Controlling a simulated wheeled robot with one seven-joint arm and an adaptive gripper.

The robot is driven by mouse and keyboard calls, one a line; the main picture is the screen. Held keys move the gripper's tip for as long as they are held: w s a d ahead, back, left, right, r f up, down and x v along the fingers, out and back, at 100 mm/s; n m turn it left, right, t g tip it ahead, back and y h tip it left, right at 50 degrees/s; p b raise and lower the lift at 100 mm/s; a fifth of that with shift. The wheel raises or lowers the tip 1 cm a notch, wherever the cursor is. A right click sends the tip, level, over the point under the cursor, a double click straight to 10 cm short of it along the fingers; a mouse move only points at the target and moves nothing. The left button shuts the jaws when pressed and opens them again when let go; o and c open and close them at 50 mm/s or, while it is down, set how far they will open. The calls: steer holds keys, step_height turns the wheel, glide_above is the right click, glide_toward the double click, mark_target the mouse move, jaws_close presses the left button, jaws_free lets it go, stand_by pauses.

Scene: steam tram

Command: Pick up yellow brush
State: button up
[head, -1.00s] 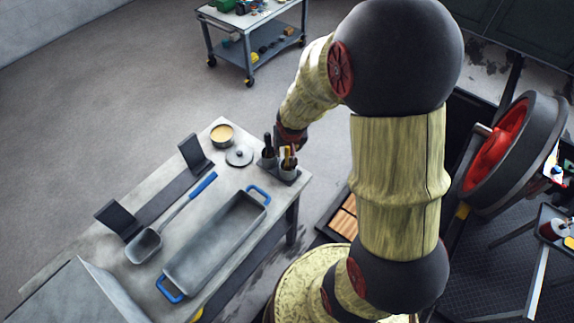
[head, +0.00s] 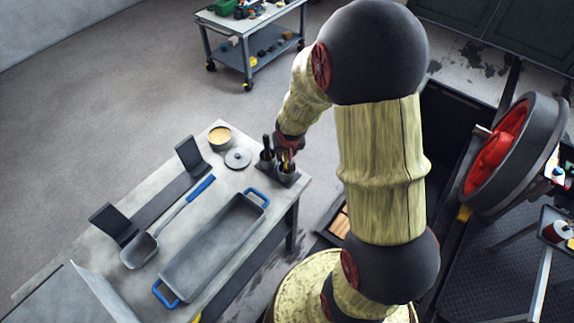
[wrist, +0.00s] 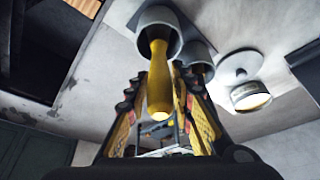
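The yellow brush (wrist: 159,82) stands in a grey cup (wrist: 156,17), its yellow handle sticking out towards the wrist camera. Its lower end is hidden inside the cup. In the head view the cup (head: 287,175) is at the right corner of the grey table, and little of the brush shows beside my arm. My gripper (wrist: 164,78) is open, with one finger on each side of the handle. I cannot tell whether either finger touches it. In the head view my gripper (head: 288,152) is just above the cup and mostly hidden.
A second grey cup (head: 266,162) with dark handles stands close beside. A round lid (head: 238,158), a tan-filled bowl (head: 220,137), a blue-handled scoop (head: 140,250) and a long tray (head: 213,248) with blue handles share the table. A cart (head: 252,50) stands farther back.

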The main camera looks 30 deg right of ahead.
jaws_close()
steer(key=shift+r, duration=0.1)
step_height(320, 180, up, 10)
steer(key=p, duration=0.4)
stand_by(0.3)
